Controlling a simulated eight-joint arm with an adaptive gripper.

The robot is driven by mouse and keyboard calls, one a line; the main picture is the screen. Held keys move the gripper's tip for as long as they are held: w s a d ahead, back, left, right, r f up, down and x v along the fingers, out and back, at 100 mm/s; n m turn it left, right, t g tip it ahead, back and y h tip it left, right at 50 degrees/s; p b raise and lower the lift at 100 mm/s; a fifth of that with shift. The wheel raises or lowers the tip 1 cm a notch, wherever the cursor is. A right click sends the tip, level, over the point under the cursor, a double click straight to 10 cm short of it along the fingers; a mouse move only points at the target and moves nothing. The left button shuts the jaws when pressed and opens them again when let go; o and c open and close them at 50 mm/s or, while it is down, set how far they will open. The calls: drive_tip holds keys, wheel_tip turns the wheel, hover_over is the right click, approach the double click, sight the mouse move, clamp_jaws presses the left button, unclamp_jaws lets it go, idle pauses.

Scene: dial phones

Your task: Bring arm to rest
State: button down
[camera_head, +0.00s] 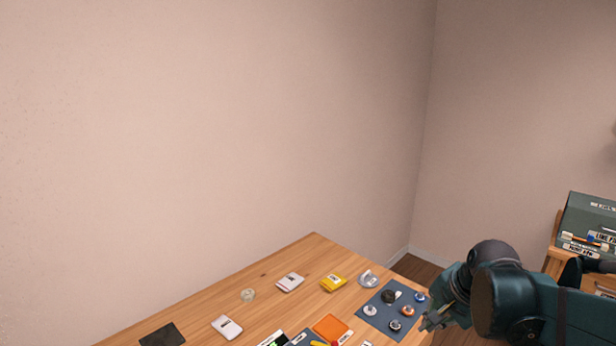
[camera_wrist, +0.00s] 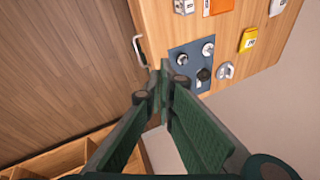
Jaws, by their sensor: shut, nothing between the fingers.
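My arm comes in from the right in the head view, and my gripper (camera_head: 436,318) is beside the right edge of the wooden table (camera_head: 262,272). In the wrist view my gripper (camera_wrist: 165,68) has its fingertips together with nothing between them. Beyond the fingertips in that view lies a dark blue mat (camera_wrist: 181,57) with several round dials on it. The same mat (camera_head: 381,319) shows in the head view, just left of my gripper. The gripper looks apart from the mat and its dials.
On the table are a yellow item (camera_head: 333,283), two white items (camera_head: 290,282) (camera_head: 227,327), a dark pad (camera_head: 162,335) and an orange pad (camera_head: 331,327). A shelf with a dark green box (camera_head: 588,222) stands at the right.

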drive_tip(key=s+a+r+n+t, duration=0.1)
drive_tip(key=s+a+n, duration=0.3)
drive_tip(key=s+n, duration=0.2)
drive_tip(key=s+a+r+n+t, duration=0.1)
drive_tip(key=s+a+n, duration=0.3)
drive_tip(key=s, duration=0.4)
drive_tip(key=shift+s+a+r+n+h, duration=0.15)
drive_tip(key=shift+a+r+n+h, duration=0.2)
drive_tip(key=shift+r+n, duration=0.5)
drive_tip(key=shift+f, duration=0.1)
